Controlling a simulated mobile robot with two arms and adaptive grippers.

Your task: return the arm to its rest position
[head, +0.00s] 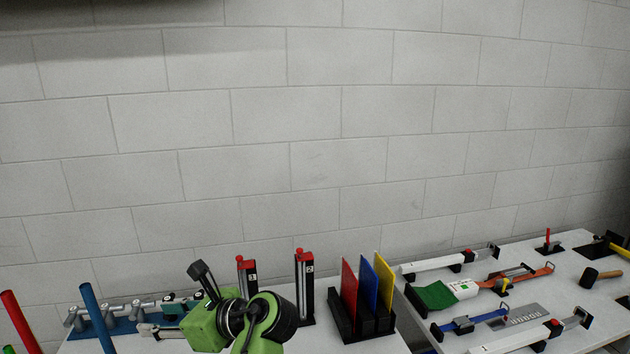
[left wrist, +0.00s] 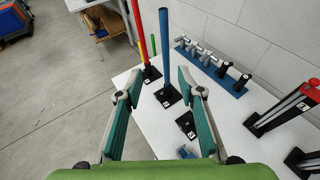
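My left arm (head: 240,320) is green with dark joints and comes up at the bottom of the head view, above the left white table. My left gripper (head: 157,315) points to the left there, with grey and teal fingers partly hidden by the wrist. In the left wrist view the left gripper (left wrist: 159,78) has its two teal-padded fingers wide apart, with nothing held between them. Beyond the fingers stand coloured rods on black bases, apart from the pads as far as I can tell. My right gripper is in neither view.
A blue rod (head: 97,318) and a red rod (head: 18,322) stand at the left. A blue rack (left wrist: 215,68) of grey pieces lies behind. Red-topped posts (head: 304,287) and a black panel holder (head: 360,323) stand right of my arm. The right table (head: 560,287) holds several tools.

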